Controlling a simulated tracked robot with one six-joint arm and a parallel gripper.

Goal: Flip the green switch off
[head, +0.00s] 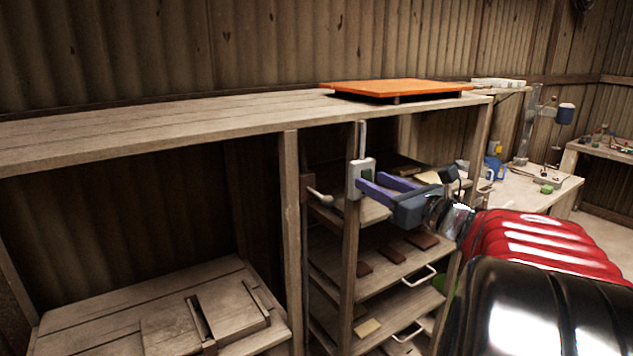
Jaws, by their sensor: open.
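The green switch (367,172) sits in a white box fixed to a wooden post of the shelf unit, with a pale conduit running up from it. My gripper (367,188) is open, with its two purple fingers pointing left toward the box. The fingertips are at or very near the lower right part of the box. I cannot tell whether they touch it. The switch's lever position is too small to make out.
A wooden shelf unit (290,240) holds several brown tiles (421,240) on its shelves. An orange board (395,88) lies on top. A lever handle (319,196) sticks out left of the box. A workbench (530,190) stands at the right.

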